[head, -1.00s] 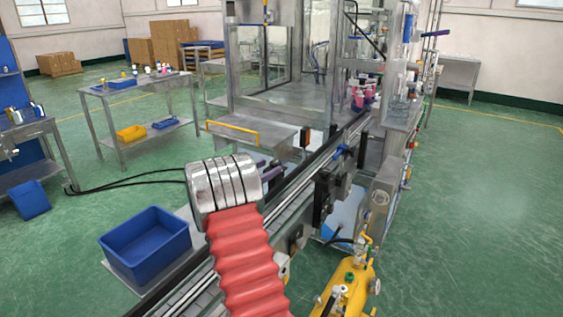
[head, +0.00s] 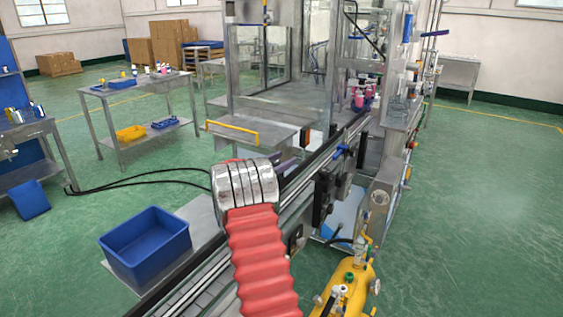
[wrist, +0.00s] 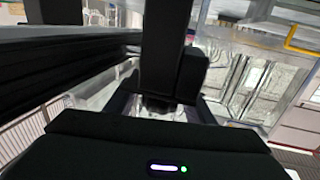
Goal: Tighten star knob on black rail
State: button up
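The black rail (wrist: 60,72) runs across the upper left of the wrist view, with a black upright block (wrist: 166,45) in front of it. A small dark round part (wrist: 158,104) sits below that block; I cannot tell whether it is the star knob. My gripper (wrist: 160,112) has its dark body across the bottom of the wrist view, close to this part. Shadow and the block hide whether its fingers touch anything. In the head view my red-sleeved arm and silver wrist hide the gripper beside the conveyor's dark rail.
A blue bin (head: 145,245) stands left of the conveyor (head: 185,298). The machine enclosure (head: 290,70) is ahead, with pink cans (head: 362,98) on the line. A yellow tank (head: 350,290) stands at the lower right. The green floor is clear at far right.

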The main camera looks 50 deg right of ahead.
jog(key=c, duration=0.9)
jog(key=shift+w+a+f, duration=0.1)
jog(key=shift+a, duration=0.2)
jog(key=shift+c, duration=0.2)
jog(key=shift+d, duration=0.25)
jog(key=shift+s+m+g, duration=0.25)
jog(key=shift+m+g, duration=0.15)
jog(key=shift+g, duration=0.3)
jog(key=shift+s+a+m+g+y, duration=0.1)
jog(key=shift+s+m+g+y, duration=0.1)
jog(key=shift+m+g+y, duration=0.45)
jog(key=shift+s+m+g+y, duration=0.25)
jog(key=shift+m+g, duration=0.5)
jog(key=shift+g, duration=0.6)
jog(key=shift+s+a+m+g+y, duration=0.15)
jog(key=shift+m+g+y, duration=0.25)
jog(key=shift+m+g, duration=0.45)
jog(key=shift+s+a+m+g+y, duration=0.1)
jog(key=shift+s+m+g+y, duration=0.1)
jog(key=shift+m+g+y, duration=0.6)
jog(key=shift+s+a+m+g+y, duration=0.15)
jog(key=shift+m+g+y, duration=0.25)
jog(key=shift+g, duration=0.65)
